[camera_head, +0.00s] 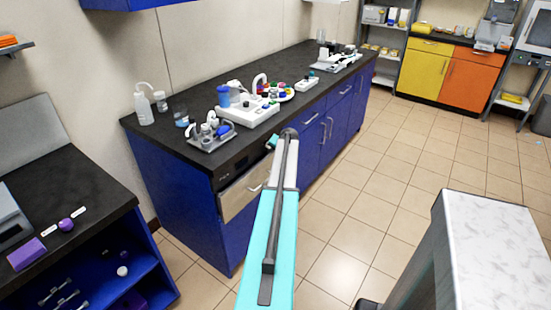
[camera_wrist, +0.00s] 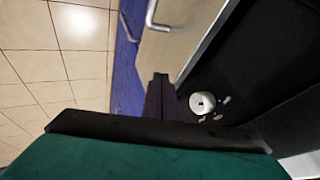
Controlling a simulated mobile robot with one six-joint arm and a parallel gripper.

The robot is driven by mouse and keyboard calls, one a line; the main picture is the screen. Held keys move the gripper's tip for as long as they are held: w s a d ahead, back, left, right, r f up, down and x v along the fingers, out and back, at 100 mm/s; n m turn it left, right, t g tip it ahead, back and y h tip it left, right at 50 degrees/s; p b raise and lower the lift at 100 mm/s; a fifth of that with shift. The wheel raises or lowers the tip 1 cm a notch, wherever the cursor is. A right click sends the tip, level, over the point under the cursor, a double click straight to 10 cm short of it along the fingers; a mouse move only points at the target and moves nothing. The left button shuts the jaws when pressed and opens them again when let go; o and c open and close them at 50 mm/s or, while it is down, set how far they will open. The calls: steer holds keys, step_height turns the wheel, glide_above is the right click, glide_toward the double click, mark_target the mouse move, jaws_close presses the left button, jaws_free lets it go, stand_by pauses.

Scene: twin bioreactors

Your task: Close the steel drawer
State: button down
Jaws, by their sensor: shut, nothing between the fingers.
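The steel drawer (camera_head: 243,194) is in the front of the blue bench cabinet in the head view, below a black panel, with a bar handle. In the wrist view its pale front (camera_wrist: 178,38) and handle (camera_wrist: 153,22) are at the top, seen sideways. A light edge strip runs between the front and the dark panel; the drawer seems to stand out slightly, but how far I cannot tell. My gripper (camera_wrist: 160,80) is shut and empty, its fingertips close to the drawer front's lower end in that view. Contact is unclear. In the head view my arm hides the fingers.
A white knob (camera_wrist: 202,103) sits on the dark panel beside my fingers. The black countertop (camera_head: 170,133) carries bottles, a tray and instruments. A lower dark-topped bench (camera_head: 60,190) stands left, a marble-topped surface (camera_head: 500,235) right. The tiled floor (camera_head: 345,195) between is clear.

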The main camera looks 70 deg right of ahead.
steer(key=s+f+b+v, duration=0.1)
steer(key=s+b+v, duration=0.1)
steer(key=v, duration=0.9)
steer(key=shift+s+a, duration=0.2)
steer(key=shift+s, duration=0.2)
steer(key=shift+r, duration=0.1)
